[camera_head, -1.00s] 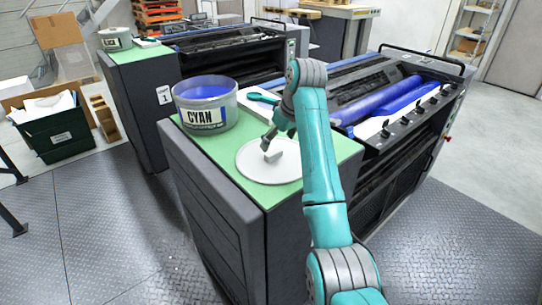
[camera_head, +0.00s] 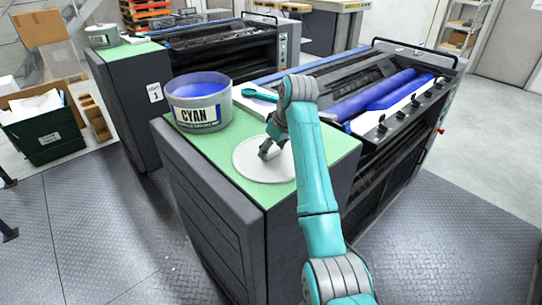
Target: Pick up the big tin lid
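The big tin lid (camera_head: 250,168) is a pale round disc with a raised block-like grip at its middle. It lies flat on the green top of the near ink unit, in front of the open CYAN tin (camera_head: 200,103). My gripper (camera_head: 268,154) points down at the grip in the middle of the lid. Its fingers are at the grip and mostly cover it. The fingers are small and dark here, so I cannot tell whether they are shut on it.
The CYAN tin holds blue ink and stands close behind and left of the lid. A teal tool (camera_head: 259,93) lies on a white sheet behind my arm. The press rollers (camera_head: 385,93) are to the right. The green top (camera_head: 238,203) ends just in front of the lid.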

